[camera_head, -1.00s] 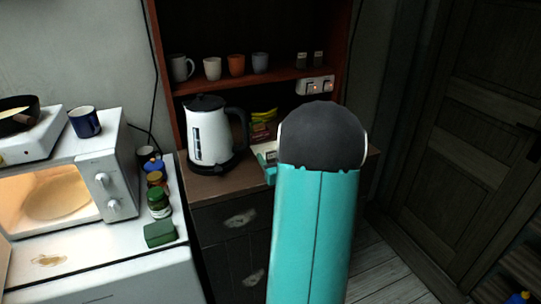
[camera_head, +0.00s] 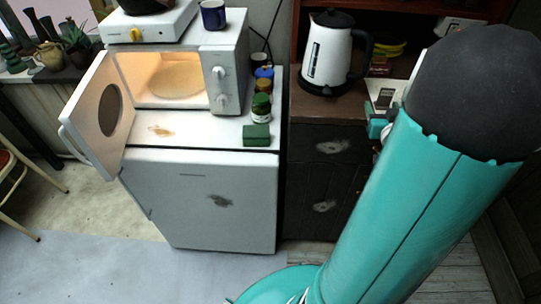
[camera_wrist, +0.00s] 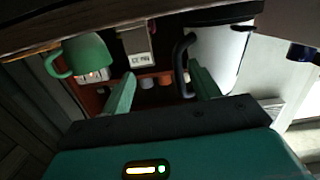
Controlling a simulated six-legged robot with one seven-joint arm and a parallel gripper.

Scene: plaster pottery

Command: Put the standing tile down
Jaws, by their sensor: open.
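I cannot make out a standing tile in either view. A small dark green block (camera_head: 256,135) lies on top of the white fridge, in front of the jars; I cannot tell whether it is a tile. My gripper (camera_wrist: 163,88) is open in the wrist view, its two pale green fingers apart with nothing held between them. My teal arm hides much of the right side of the head view. The gripper's fingertips are not clear there.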

